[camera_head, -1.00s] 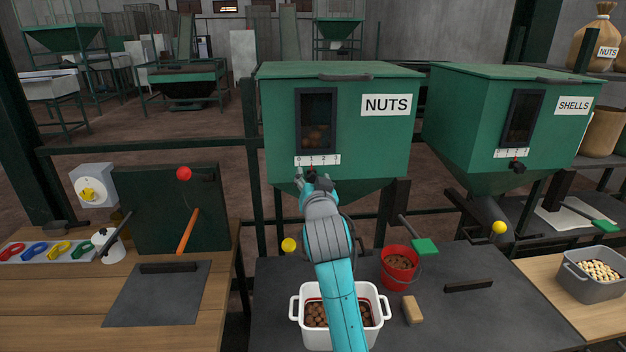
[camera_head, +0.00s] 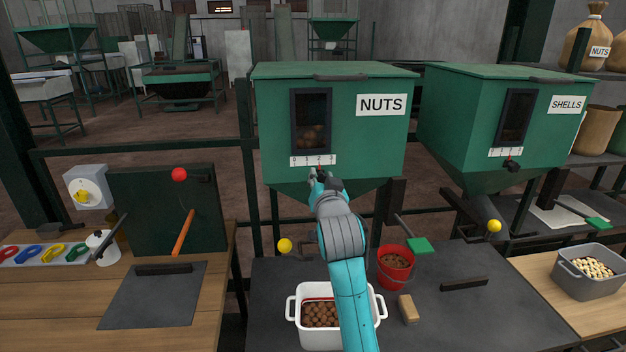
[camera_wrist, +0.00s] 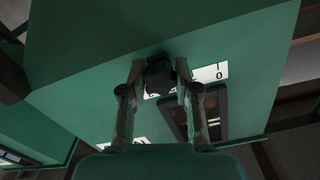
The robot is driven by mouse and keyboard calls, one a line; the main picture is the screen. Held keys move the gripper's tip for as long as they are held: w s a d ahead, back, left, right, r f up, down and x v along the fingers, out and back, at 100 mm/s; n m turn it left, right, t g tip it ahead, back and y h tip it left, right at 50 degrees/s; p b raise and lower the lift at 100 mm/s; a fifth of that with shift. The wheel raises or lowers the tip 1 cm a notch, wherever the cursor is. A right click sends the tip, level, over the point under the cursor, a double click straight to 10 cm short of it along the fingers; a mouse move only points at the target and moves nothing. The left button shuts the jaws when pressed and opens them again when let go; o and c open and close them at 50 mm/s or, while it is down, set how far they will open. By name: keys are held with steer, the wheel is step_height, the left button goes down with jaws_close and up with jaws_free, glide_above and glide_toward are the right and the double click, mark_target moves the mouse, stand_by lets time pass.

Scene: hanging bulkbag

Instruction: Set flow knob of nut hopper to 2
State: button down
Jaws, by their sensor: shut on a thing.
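The nut hopper (camera_head: 385,145) is a green box labelled NUTS, with a dark window and a white scale (camera_head: 299,161) marked 0 to 3 on its front. Its dark flow knob (camera_wrist: 158,72) sits between my fingers in the wrist view, at the scale's edge. My gripper (camera_head: 320,176) is shut on the knob, just below the scale. My gripper also shows in the wrist view (camera_wrist: 156,88); the knob covers part of the scale there.
A white bin of nuts (camera_head: 296,320) stands below the hopper. A red bucket (camera_head: 396,272) and a tan block (camera_head: 408,309) are to its right. The SHELLS hopper (camera_head: 470,130) stands at right. Yellow-ended (camera_head: 285,245) and green-ended (camera_head: 419,245) handles project nearby.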

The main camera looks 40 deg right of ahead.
steer(key=c, duration=0.8)
jaws_free()
steer(key=v, duration=1.2)
